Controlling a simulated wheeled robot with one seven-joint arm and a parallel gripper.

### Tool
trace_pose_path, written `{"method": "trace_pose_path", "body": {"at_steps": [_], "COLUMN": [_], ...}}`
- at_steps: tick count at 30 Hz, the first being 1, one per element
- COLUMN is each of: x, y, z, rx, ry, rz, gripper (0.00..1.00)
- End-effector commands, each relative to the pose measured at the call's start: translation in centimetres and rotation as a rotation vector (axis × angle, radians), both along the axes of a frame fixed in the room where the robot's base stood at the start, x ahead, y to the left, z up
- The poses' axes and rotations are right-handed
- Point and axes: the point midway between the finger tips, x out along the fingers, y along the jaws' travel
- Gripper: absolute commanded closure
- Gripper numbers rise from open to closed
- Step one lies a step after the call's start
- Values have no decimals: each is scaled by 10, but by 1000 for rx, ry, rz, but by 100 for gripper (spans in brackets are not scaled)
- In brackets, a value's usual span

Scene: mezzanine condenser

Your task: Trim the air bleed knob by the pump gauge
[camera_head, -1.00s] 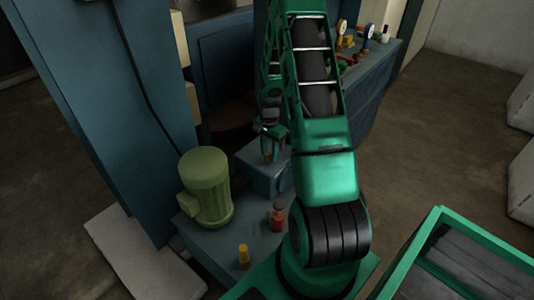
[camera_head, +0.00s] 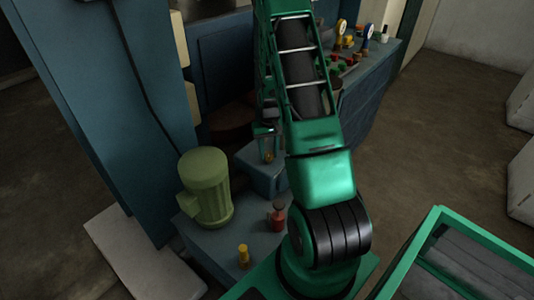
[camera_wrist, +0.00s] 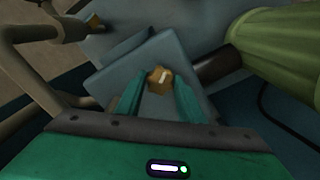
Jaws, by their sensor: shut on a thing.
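A small brass-coloured knob (camera_wrist: 159,80) with a pale mark line on its top sits on a blue-grey block (camera_wrist: 110,90). My gripper (camera_wrist: 160,86) is shut on this knob, one green finger on each side of it. In the head view the knob (camera_head: 268,157) shows small on top of the block (camera_head: 256,178), just under my gripper (camera_head: 267,148). The mark on the knob leans slightly from upright in the wrist view. I cannot make out a pump gauge face close to the knob.
A green motor (camera_head: 206,188) stands left of the block. A red fitting (camera_head: 278,215) and a yellow one (camera_head: 244,256) stand in front. Yellow and blue gauges (camera_head: 368,33) stand on the far bench. A pipe (camera_wrist: 30,75) runs left in the wrist view.

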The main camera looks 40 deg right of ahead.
Motion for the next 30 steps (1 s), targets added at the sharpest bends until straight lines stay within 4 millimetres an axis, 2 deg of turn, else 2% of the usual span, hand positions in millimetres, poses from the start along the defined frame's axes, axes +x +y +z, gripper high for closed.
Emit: {"method": "trace_pose_path", "body": {"at_steps": [1,21,30], "x": [5,6,7], "y": [-3,-3,-2], "z": [2,2,2], "rx": [-9,-10,-10], "ry": [-12,-12,-12], "rz": [45,679,909], "gripper": [88,88,88]}}
